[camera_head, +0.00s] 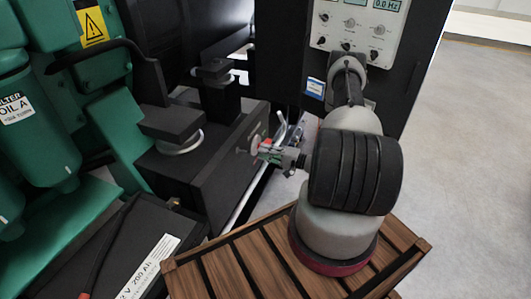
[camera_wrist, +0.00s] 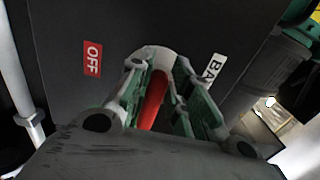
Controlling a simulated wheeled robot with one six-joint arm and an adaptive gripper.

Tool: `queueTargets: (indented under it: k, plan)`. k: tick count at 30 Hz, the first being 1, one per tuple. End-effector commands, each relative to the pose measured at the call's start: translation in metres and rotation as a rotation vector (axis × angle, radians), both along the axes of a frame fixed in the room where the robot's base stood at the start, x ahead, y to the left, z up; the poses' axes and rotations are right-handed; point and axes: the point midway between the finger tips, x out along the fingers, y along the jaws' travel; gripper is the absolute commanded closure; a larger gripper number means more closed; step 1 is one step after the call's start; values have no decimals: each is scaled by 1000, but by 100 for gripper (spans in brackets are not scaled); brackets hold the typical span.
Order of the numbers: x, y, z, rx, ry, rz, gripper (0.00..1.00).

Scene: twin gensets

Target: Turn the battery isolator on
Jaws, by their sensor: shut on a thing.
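The battery isolator's red handle (camera_wrist: 152,100) lies between the fingers of my gripper (camera_wrist: 160,68) in the wrist view. The fingers are shut on it, one on each side. A red OFF label (camera_wrist: 92,58) is on the dark panel to the left, and a white label (camera_wrist: 214,67) reading "BA" is partly hidden to the right. In the head view my gripper (camera_head: 265,150) reaches left to the side face of a black box (camera_head: 220,163). A bit of the red handle (camera_head: 266,142) shows there; the rest is hidden by the fingers.
A green engine (camera_head: 100,110) with an oil filter (camera_head: 30,130) stands at left. A battery (camera_head: 125,262) lies at lower left. A control panel (camera_head: 358,28) with gauges and knobs stands behind my arm. Open floor (camera_head: 465,150) lies to the right.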

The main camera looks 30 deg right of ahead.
Motion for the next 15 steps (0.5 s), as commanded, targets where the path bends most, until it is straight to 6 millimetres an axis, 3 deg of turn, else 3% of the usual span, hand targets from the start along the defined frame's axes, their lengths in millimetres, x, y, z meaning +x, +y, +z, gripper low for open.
queueTargets:
  k: [5,6,9,15]
  plan:
    - [-1,0,-2,-1,4,1,100]
    - [-1,0,-2,-1,4,1,77]
    - [-1,0,-2,-1,4,1,59]
    - [-1,0,-1,0,2,1,59]
